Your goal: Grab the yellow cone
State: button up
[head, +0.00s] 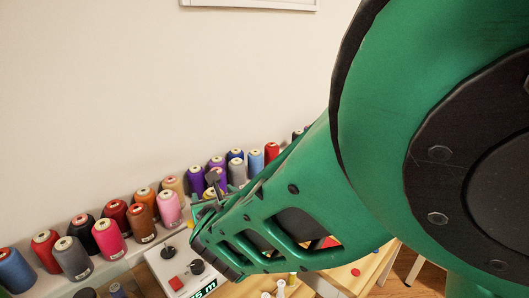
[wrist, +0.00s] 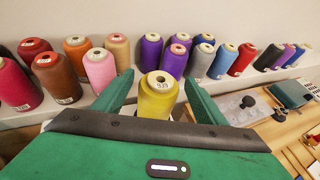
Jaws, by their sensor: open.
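My gripper (wrist: 159,80) is open, with one green finger on each side of the cone. The cone is between the fingers in the picture; contact cannot be told, and its lower part is hidden by my gripper's body. In the head view, my gripper (head: 213,188) is near the rack of cones, and my arm hides much of that area, so the yellow cone is hard to make out.
Close neighbours include a pink cone (wrist: 100,72) on the left and purple cones (wrist: 150,54) behind. Several more stand along the pale shelf (wrist: 28,118) by the wall.

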jog(key=c, duration=1.2)
jog(key=shift+r, duration=0.1)
